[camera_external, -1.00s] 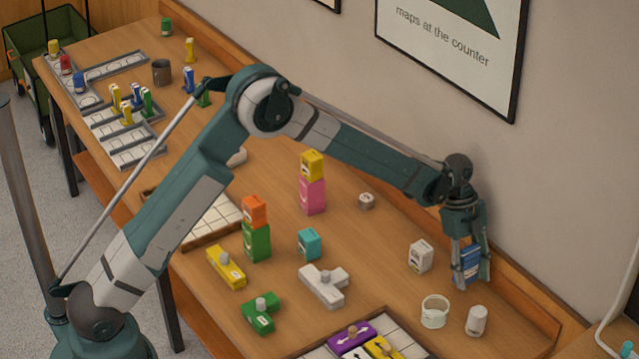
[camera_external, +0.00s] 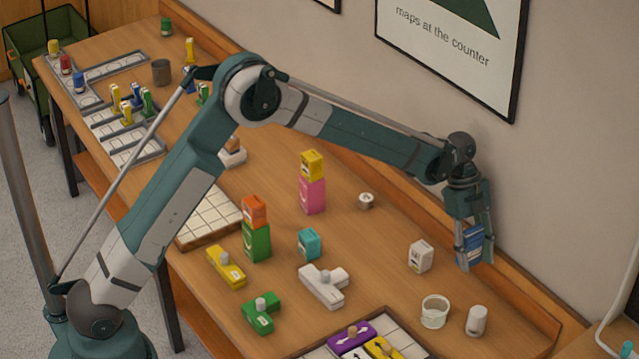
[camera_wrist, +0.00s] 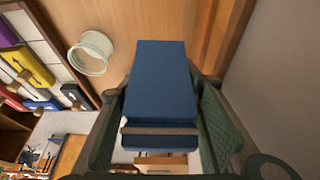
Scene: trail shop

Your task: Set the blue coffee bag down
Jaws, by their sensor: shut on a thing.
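The blue coffee bag (camera_external: 471,244) is between the fingers of my gripper (camera_external: 475,250), at the back right of the wooden table near its raised back edge. In the wrist view the bag (camera_wrist: 162,85) fills the middle, with a finger of my gripper (camera_wrist: 162,118) on each side of it. My gripper is shut on the bag. The fingers cover part of the bag in the external view. I cannot tell whether its bottom touches the table.
A white box (camera_external: 420,255) stands just left of the bag. A clear glass jar (camera_external: 435,311) and a white canister (camera_external: 476,320) stand in front. A tray with purple and yellow blocks (camera_external: 365,346) is at the front. The table's raised back edge (camera_external: 520,297) runs close behind.

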